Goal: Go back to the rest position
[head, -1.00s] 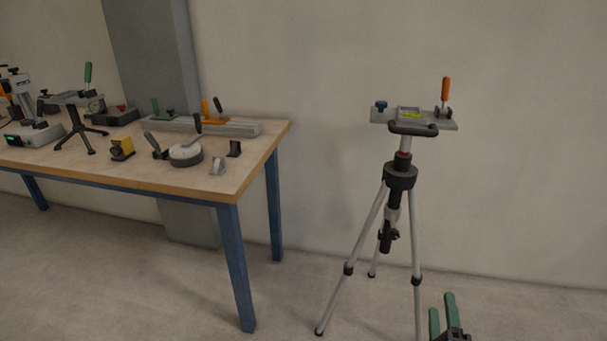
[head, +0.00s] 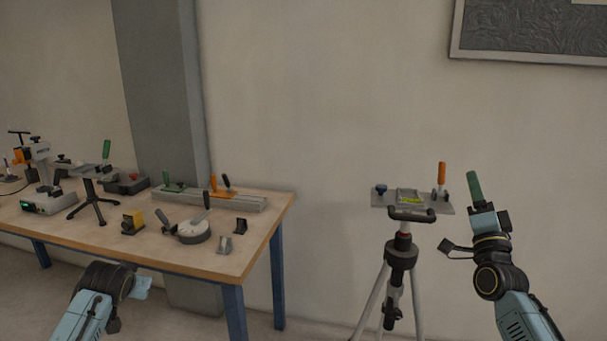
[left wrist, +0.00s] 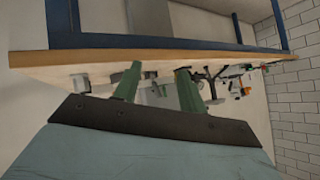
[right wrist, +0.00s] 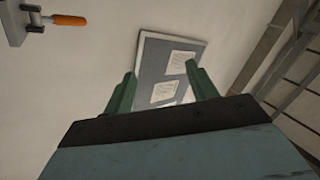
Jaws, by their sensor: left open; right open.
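My right gripper (head: 474,188) is raised to the right of the tripod, with its green fingers pointing up. In the right wrist view its fingers (right wrist: 161,88) are apart with nothing between them. My left arm comes in at the lower left of the head view, in front of the table; its fingers are hard to make out there. In the left wrist view the left gripper's green fingers (left wrist: 157,85) are apart and appear empty, with the table and its objects behind them.
A wooden-topped table (head: 262,212) with blue legs carries several clamps and fixtures. A tripod (head: 400,258) holds a plate (head: 447,209) with an orange-handled clamp (head: 442,174). A dark framed panel (head: 540,35) hangs on the wall. A grey column (head: 160,85) stands behind the table.

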